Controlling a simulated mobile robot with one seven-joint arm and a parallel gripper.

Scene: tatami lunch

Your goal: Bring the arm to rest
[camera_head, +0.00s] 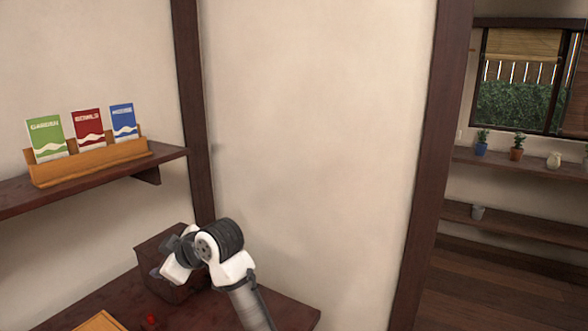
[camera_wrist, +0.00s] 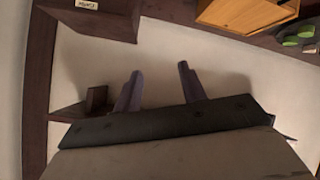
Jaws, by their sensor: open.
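My arm reaches up from the bottom of the head view, over the dark table (camera_head: 285,312), and its wrist is bent toward the left. The end of the arm is in front of a dark box on the table, and the fingers cannot be made out there. In the wrist view my gripper (camera_wrist: 157,76) has its two fingers wide apart. Nothing is between them but the pale wall (camera_wrist: 157,50) beyond. I cannot tell whether any part of the arm touches the box.
A wooden holder (camera_head: 95,162) with green, red and blue booklets stands on the left shelf (camera_head: 15,198). A small red thing (camera_head: 150,320) lies on the table by an orange wooden edge (camera_head: 100,322). Dark posts (camera_head: 430,170) frame the wall; potted plants (camera_head: 516,150) stand at right.

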